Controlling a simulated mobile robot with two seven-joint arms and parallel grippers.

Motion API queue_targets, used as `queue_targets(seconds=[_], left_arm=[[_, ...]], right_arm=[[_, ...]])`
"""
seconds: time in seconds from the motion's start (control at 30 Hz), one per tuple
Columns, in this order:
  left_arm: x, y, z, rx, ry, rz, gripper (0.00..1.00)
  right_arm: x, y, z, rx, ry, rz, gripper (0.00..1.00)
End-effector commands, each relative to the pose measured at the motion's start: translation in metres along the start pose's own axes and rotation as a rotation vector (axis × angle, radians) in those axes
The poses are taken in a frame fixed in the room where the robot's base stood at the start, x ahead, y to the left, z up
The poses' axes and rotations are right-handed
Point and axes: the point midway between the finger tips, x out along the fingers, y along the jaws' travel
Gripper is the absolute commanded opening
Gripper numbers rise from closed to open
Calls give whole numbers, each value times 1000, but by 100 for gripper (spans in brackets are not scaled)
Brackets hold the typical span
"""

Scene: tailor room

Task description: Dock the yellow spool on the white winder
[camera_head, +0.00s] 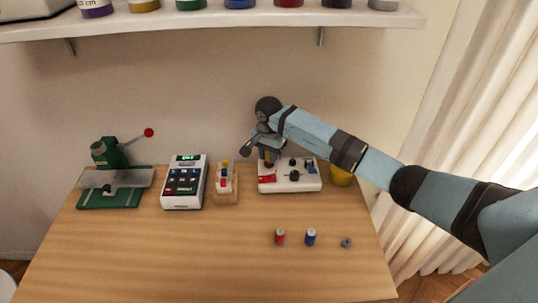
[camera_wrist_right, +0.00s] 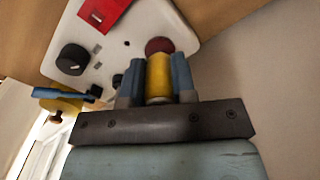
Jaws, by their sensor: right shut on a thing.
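The white winder (camera_head: 290,187) stands on the table right of centre, with a red patch and dark knobs on top. It also fills the upper part of the right wrist view (camera_wrist_right: 130,45). My right gripper (camera_head: 268,158) is over the winder's left rear part. In the right wrist view, the right gripper (camera_wrist_right: 158,78) is shut on the yellow spool (camera_wrist_right: 159,74), one finger on each side. A dark red round part (camera_wrist_right: 159,46) shows just beyond the spool's far end. Whether the spool touches the winder cannot be told. The left gripper is not in view.
A wooden holder with small spools (camera_head: 225,196), a white keypad device (camera_head: 184,190) and a green lever press (camera_head: 112,190) stand left of the winder. A yellow container (camera_head: 340,177) is at its right. Red (camera_head: 280,237), blue (camera_head: 310,237) and grey (camera_head: 346,243) pieces stand in front.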

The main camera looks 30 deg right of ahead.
Motion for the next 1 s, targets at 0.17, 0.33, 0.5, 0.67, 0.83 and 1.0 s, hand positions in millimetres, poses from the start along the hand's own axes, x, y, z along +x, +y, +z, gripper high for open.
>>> queue_targets(seconds=[0.17,0.33,0.5,0.67,0.83,1.0], left_arm=[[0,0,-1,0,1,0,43],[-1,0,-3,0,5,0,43],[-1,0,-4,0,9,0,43],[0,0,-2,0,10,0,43],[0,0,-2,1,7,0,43],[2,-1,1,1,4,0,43]], right_arm=[[0,0,0,0,-1,0,3],[0,0,0,0,-1,0,3],[0,0,0,0,1,0,3],[1,0,0,0,0,0,3],[0,0,0,0,-1,0,3],[1,0,0,0,-1,0,3]])
